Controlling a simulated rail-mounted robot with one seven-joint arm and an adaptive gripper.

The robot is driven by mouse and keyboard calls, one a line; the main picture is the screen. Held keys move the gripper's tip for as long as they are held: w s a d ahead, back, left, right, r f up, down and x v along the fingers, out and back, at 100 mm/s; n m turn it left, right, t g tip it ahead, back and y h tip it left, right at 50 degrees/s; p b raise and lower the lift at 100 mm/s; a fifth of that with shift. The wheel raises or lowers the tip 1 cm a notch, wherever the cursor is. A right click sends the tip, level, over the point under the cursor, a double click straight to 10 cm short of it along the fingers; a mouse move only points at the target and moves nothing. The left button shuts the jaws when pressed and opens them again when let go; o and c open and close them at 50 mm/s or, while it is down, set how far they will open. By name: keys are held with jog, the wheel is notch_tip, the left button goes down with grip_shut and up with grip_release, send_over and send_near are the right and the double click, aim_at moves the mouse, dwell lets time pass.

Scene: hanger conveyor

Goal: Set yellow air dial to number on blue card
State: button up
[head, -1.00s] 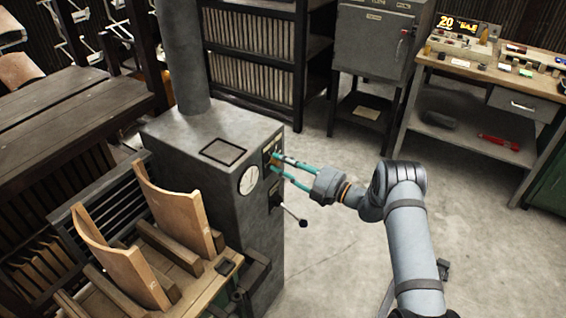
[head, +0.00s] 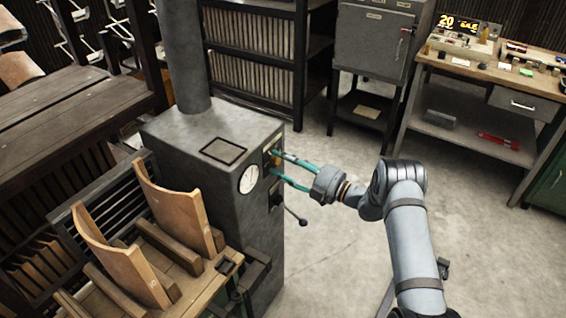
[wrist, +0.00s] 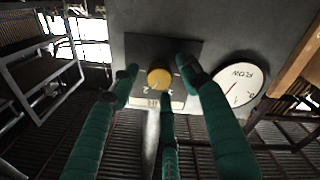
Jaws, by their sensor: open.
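The yellow dial (wrist: 159,77) sits on a dark plate on the machine's side face, with a pale number label (wrist: 143,102) partly visible at its edge. The numbers appear upside down and are hard to read. My gripper (wrist: 158,75) is open, its teal fingers with dark tips around the dial: one tip at each side and another finger below it in the picture. I see a gap between the side tips and the dial. In the head view my gripper (head: 274,162) reaches the grey machine (head: 215,150) from the right. I cannot make out a blue card.
A round FLOW gauge (wrist: 238,86) is beside the dial. A lever with a black knob (head: 303,222) juts out below my fingers. A workbench (head: 470,72) with small items and a lit "20" sign (head: 458,23) stands at the back right. The floor right of the machine is clear.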

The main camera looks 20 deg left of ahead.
jog(key=v, duration=1.2)
jog(key=shift+a, duration=0.1)
jog(key=x, duration=1.2)
jog(key=shift+d, duration=0.2)
